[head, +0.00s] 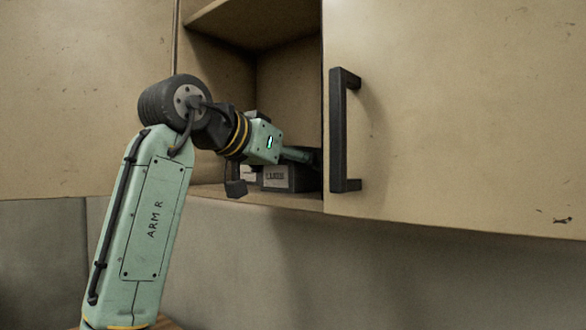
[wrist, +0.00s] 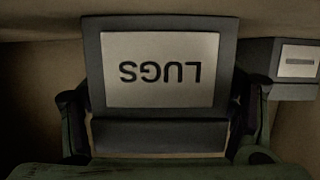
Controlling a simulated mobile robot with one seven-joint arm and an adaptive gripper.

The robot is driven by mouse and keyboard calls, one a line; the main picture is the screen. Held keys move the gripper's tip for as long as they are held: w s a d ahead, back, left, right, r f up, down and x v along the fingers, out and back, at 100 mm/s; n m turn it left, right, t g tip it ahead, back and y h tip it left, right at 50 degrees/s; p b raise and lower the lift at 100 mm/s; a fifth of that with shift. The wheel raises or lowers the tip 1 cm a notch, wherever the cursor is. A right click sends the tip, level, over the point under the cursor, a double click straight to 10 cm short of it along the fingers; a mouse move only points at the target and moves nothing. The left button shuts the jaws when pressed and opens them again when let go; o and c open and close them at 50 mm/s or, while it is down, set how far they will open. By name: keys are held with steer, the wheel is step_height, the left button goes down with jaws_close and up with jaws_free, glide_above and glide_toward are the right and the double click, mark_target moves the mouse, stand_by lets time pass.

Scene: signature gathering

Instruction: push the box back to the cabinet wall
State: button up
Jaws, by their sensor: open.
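The dark grey box with a pale "LUGS" label (wrist: 160,69) fills the middle of the wrist view, its lettering upside down. In the head view the box (head: 288,178) sits low in the open cabinet (head: 285,85), close to the right side of the opening. My gripper (wrist: 160,128) is open, with one dark finger near each side edge of the box in the wrist view. I cannot tell whether they touch it. In the head view the gripper (head: 303,156) reaches into the opening above the box's front, its tips partly lost in shadow. The box's back is hidden.
A second dark box with a pale label (wrist: 295,61) stands beside the first; its label also shows in the head view (head: 248,174). A cabinet door with a black handle (head: 340,130) bounds the opening on the right. A shelf (head: 255,20) lies above.

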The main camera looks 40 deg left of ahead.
mark_target(275, 174)
steer(key=shift+w+d, duration=0.15)
steer(key=shift+w, duration=1.65)
steer(key=shift+s+a+b, duration=0.15)
steer(key=shift+s+a, duration=0.05)
steer(key=shift+s, duration=1.95)
steer(key=shift+s+a+b, duration=0.15)
steer(key=shift+s, duration=1.95)
steer(key=shift+s+a+b, duration=0.15)
steer(key=shift+s+a, duration=0.05)
steer(key=shift+s, duration=1.95)
